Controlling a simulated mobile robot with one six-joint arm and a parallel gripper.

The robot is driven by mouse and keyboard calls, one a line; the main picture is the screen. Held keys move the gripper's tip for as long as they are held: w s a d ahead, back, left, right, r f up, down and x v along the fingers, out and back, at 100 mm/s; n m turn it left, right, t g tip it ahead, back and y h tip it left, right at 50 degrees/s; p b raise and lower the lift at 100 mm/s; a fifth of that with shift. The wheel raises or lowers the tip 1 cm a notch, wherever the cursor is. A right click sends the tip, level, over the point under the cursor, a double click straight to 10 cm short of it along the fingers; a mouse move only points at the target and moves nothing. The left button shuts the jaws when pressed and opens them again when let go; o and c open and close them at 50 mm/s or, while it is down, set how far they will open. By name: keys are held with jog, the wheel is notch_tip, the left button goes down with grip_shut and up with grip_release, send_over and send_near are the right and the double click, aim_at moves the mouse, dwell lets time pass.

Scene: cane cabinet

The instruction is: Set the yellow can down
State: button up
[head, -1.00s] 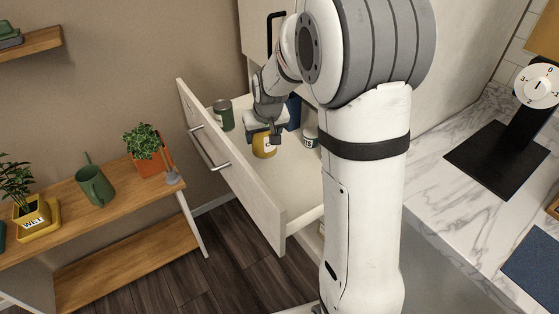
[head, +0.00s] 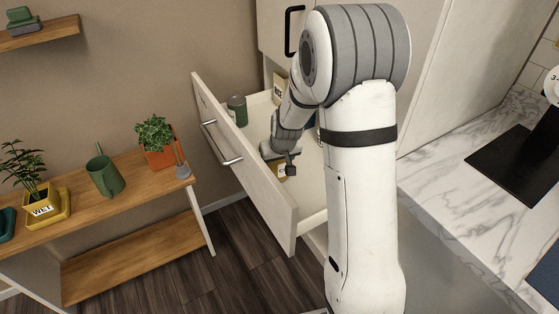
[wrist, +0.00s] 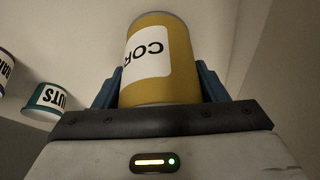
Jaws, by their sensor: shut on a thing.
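The yellow can (head: 283,171) is inside the open drawer (head: 245,170), largely hidden by my gripper in the head view. My gripper (head: 286,163) reaches down into the drawer. In the wrist view the yellow can (wrist: 160,65) has a white label with "COR" showing, and it sits between the two blue fingers of my gripper (wrist: 160,88), which are shut on it. I cannot tell whether the can's base touches the drawer floor.
A dark green can (head: 237,110) stands near the drawer's left end. A package (head: 280,88) stands toward its back. In the wrist view, a teal-banded can (wrist: 45,100) and another can (wrist: 5,70) are at left. A plant shelf (head: 130,200) stands left of the drawer.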

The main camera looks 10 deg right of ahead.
jog(key=shift+f, duration=0.15)
jog(key=o, duration=1.3)
jog(key=p+v, duration=0.1)
jog(key=v, duration=1.1)
jog(key=shift+s+r, duration=0.1)
jog(key=shift+r, duration=0.15)
